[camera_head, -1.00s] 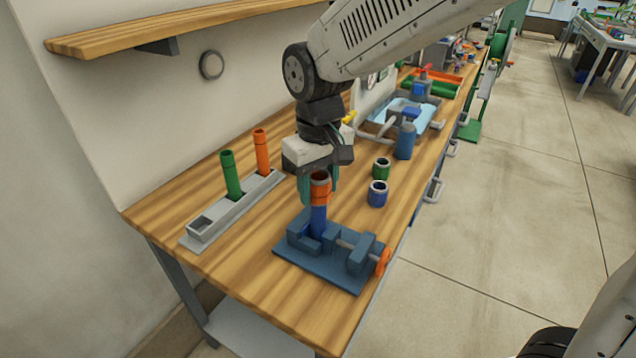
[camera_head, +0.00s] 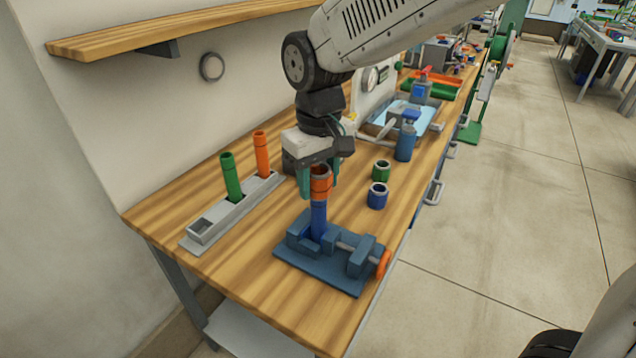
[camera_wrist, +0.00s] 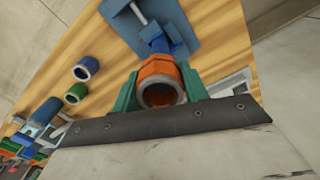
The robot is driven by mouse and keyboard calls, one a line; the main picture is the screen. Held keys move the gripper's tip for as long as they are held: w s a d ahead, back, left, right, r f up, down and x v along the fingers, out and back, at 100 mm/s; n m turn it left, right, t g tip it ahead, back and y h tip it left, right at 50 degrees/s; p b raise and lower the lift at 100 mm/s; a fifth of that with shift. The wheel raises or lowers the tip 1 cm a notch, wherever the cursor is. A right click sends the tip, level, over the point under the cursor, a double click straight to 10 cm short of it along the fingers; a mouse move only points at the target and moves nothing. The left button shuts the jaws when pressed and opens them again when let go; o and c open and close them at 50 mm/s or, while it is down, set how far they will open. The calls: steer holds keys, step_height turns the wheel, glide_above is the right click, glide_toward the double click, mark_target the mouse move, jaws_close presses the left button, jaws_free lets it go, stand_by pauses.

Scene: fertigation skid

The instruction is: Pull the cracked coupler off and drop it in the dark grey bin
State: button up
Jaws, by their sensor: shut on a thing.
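The orange coupler (camera_head: 320,184) is at the upper end of the upright blue pipe (camera_head: 318,220); no crack can be made out. The pipe stands in the blue vise (camera_head: 325,262) on the bench. My gripper (camera_head: 320,181) comes from above with its teal fingers on opposite sides of the coupler, shut on it. In the wrist view the coupler (camera_wrist: 160,78) sits between the fingers, its open end facing the camera, with the blue pipe behind it. I cannot tell whether the pipe's end is still inside the coupler. I cannot make out a dark grey bin.
A grey rack (camera_head: 228,220) holding a green pipe (camera_head: 231,178) and an orange pipe (camera_head: 262,155) stands left. A wooden shelf (camera_head: 180,30) overhangs the back.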

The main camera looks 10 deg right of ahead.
mark_target(318, 169)
steer(key=shift+r, duration=2.2)
